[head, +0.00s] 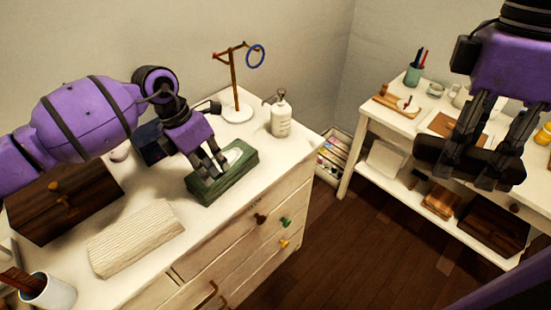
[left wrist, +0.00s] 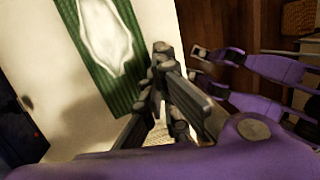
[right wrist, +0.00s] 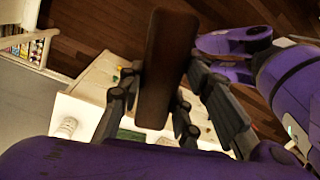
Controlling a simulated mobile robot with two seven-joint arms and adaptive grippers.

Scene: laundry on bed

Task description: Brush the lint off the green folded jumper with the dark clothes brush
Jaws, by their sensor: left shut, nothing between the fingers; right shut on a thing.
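The green folded jumper (head: 225,188) lies on the white dresser top near its front edge. A pale lint patch (head: 235,156) shows on its top, and in the left wrist view (left wrist: 104,38) too. My left gripper (head: 213,167) is shut and empty at the left end of the jumper; I cannot tell whether it touches it. My right gripper (head: 472,172) is shut on the dark clothes brush (head: 428,157), held in the air well to the right of the dresser. The brush fills the middle of the right wrist view (right wrist: 165,70).
A pump bottle (head: 280,118) and a stand with a blue ring (head: 237,112) stand behind the jumper. A cream folded cloth (head: 136,238), a dark wooden box (head: 65,205) and a pen cup (head: 48,291) are to its left. A white shelf table (head: 400,122) stands right.

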